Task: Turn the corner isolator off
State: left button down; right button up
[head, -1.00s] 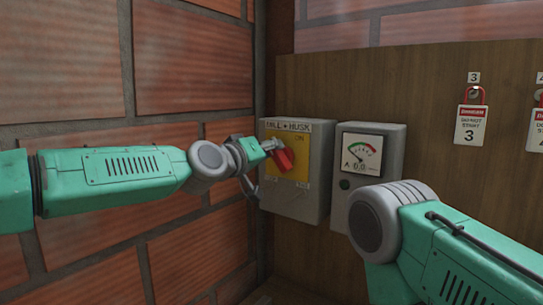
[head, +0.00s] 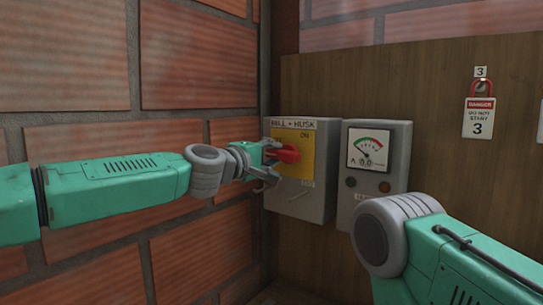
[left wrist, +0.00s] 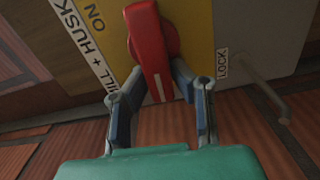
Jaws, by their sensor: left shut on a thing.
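The corner isolator (head: 300,205) is a grey box labelled "MILL + HUSK" with a yellow plate and a red handle (head: 289,153), on the wooden panel beside the brick corner. The handle lies about level in the head view, its free end toward my arm. My left gripper (head: 272,161) is shut on the red handle. In the left wrist view, the gripper's fingers (left wrist: 158,82) stand on both sides of the red handle (left wrist: 151,45), with "ON" and "LOCK" labels on either side. My right gripper is out of view; only part of that arm shows.
A padlock with a danger tag 3 (head: 478,118) hangs farther right. The brick wall (head: 70,60) runs close along my left arm.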

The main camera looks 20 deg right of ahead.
pick_arm(q)
jog(key=shift+w+a+n, duration=0.1)
jog(key=shift+n, duration=0.3)
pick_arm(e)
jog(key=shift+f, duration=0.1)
pick_arm(q)
jog(key=c, duration=1.5)
grip_release()
jog(key=shift+c, duration=0.2)
jog(key=shift+o, duration=0.7)
jog(key=shift+w+d+f, duration=0.2)
jog(key=shift+w+d, duration=0.05)
jog(key=shift+d, duration=0.3)
jog(key=shift+s, duration=0.2)
jog(key=v, duration=1.1)
jog(key=shift+a+f, duration=0.15)
jog(key=shift+a, duration=0.15)
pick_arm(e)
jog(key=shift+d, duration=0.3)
